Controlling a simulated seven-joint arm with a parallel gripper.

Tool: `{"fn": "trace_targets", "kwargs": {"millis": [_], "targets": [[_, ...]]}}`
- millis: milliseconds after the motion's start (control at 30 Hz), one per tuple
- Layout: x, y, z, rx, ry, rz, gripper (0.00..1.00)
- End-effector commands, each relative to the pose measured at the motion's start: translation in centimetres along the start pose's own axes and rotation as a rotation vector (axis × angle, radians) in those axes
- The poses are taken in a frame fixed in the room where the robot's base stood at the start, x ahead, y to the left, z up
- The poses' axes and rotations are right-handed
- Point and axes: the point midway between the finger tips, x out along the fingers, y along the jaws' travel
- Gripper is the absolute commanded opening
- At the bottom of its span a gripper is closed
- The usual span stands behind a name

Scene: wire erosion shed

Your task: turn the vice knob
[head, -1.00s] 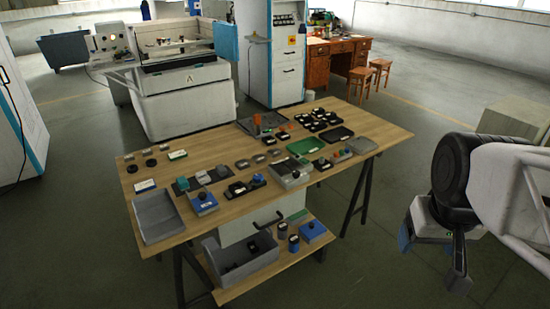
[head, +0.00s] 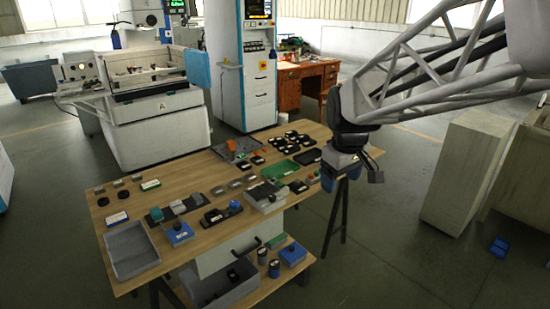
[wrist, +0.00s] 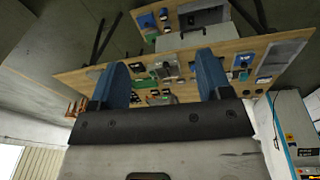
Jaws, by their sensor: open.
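Several small devices with knobs stand on the wooden table, too small to tell for sure which is the vice. They include a dark one with a teal knob (head: 235,206), a blue box with a dark knob (head: 180,231) and a grey box with a teal top (head: 265,196). My gripper (head: 335,174) is at the right edge of the table, apart from all of these. In the wrist view its two blue fingers (wrist: 160,82) are wide apart with nothing between them, and the table lies some way beyond.
The wooden table (head: 222,231) is crowded with small parts. A grey tray (head: 132,250) lies at its left end and a grey bin (head: 222,290) on the lower shelf. A pale cabinet (head: 467,170) stands to the right.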

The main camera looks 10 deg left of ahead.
Motion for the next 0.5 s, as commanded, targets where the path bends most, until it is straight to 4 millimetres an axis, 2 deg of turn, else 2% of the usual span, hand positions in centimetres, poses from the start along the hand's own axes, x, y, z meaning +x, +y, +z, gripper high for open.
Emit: {"fn": "trace_targets", "kwargs": {"millis": [33, 500], "targets": [[0.5, 0.1, -1.3, -0.029, -0.004, -0.004, 0.72], [5.0, 0.7, -12.6, -0.309, -0.025, -0.032, 0.72]]}}
